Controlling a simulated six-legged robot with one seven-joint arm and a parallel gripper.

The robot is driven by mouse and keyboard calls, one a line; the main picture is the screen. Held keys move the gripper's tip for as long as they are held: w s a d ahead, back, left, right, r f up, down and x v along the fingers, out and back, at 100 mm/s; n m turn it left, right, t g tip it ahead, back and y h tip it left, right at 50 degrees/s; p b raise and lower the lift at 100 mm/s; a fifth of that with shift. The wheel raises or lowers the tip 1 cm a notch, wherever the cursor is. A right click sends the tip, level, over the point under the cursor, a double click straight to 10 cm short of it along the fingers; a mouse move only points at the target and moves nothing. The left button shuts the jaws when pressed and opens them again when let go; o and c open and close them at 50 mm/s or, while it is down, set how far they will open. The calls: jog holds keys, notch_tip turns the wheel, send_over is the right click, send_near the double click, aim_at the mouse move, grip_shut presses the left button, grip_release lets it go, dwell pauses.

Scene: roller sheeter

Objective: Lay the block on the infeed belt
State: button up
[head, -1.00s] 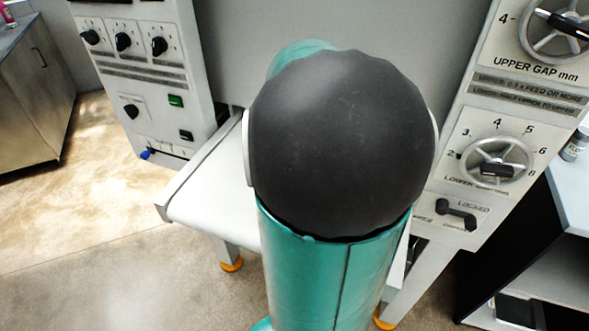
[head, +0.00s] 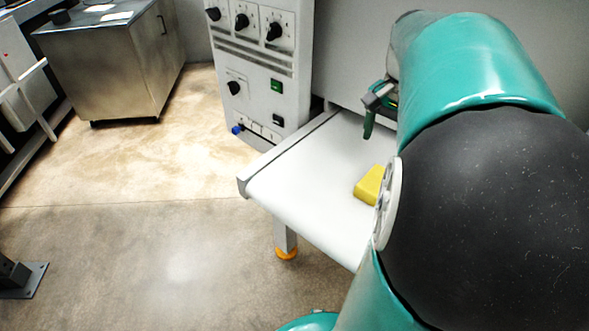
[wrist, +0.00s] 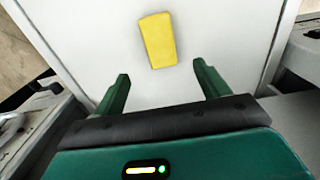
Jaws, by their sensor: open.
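The yellow block (head: 369,186) lies on the white infeed belt (head: 300,195), partly hidden behind my arm in the head view. In the wrist view the whole block (wrist: 158,40) shows, lying on the bare belt (wrist: 90,40). My gripper (wrist: 160,84) is open and empty, with its two green fingers spread apart. The block lies beyond the fingertips, roughly centred between them and apart from both. In the head view my gripper (head: 372,115) is over the far part of the belt, partly hidden by my arm.
A control panel (head: 262,70) with knobs and buttons stands at the belt's far left. A steel cabinet (head: 110,65) is farther back on the left. The floor left of the belt is clear. My own arm covers the right side of the head view.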

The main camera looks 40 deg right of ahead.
jog(key=w+a+f+n+t, duration=0.1)
jog(key=a+n, duration=0.6)
jog(key=a, duration=0.8)
jog(key=a+f+n+t, duration=0.2)
jog(key=a+n+t, duration=0.2)
jog(key=a+n, duration=0.4)
jog(key=a, duration=0.7)
jog(key=shift+w+a+t, duration=0.3)
jog(key=shift+w+a, duration=0.1)
